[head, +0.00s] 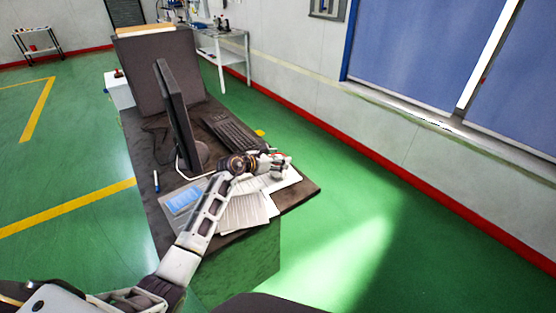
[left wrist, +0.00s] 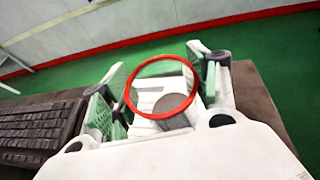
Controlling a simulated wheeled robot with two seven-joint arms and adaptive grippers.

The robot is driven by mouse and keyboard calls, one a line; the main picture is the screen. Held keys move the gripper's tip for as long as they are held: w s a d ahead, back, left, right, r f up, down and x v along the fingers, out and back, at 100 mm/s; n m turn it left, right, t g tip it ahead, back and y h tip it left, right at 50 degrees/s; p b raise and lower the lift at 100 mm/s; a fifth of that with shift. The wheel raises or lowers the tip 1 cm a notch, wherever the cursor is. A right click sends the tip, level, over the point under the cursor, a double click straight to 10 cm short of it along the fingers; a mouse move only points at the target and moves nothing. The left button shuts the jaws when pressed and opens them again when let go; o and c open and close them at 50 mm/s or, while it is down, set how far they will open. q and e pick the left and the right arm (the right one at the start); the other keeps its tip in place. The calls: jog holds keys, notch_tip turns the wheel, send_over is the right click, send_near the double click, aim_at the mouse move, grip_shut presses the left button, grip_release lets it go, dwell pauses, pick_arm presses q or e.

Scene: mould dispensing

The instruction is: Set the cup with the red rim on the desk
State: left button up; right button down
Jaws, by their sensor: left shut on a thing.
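The cup with the red rim (left wrist: 165,92) shows in the left wrist view. Its round red rim faces the camera and its wall looks pale or see-through. My left gripper (left wrist: 160,80) is shut on it, with a green-padded finger on each side. In the head view my left gripper (head: 276,164) is over the near right part of the dark desk (head: 299,194), by the papers. There the cup is mostly hidden by the gripper. I cannot tell whether its base touches the desk. My right gripper is not in view.
A keyboard (head: 232,132) and a monitor (head: 176,112) are on the desk behind the gripper. Papers (head: 243,213), a blue-printed sheet (head: 184,200) and a marker (head: 156,181) lie nearer. The desk's right corner is bare, with green floor (head: 350,220) beyond its edge.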

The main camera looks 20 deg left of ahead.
pick_arm(q)
jog(key=shift+f, duration=0.2)
jog(key=o, duration=1.5)
jog(key=shift+o, duration=0.2)
jog(key=shift+s+a, duration=0.1)
jog(key=shift+s, duration=0.05)
jog(key=v, duration=1.1)
jog(key=shift+s+a, duration=0.2)
jog(key=shift+s, duration=0.05)
jog(key=shift+r, duration=0.15)
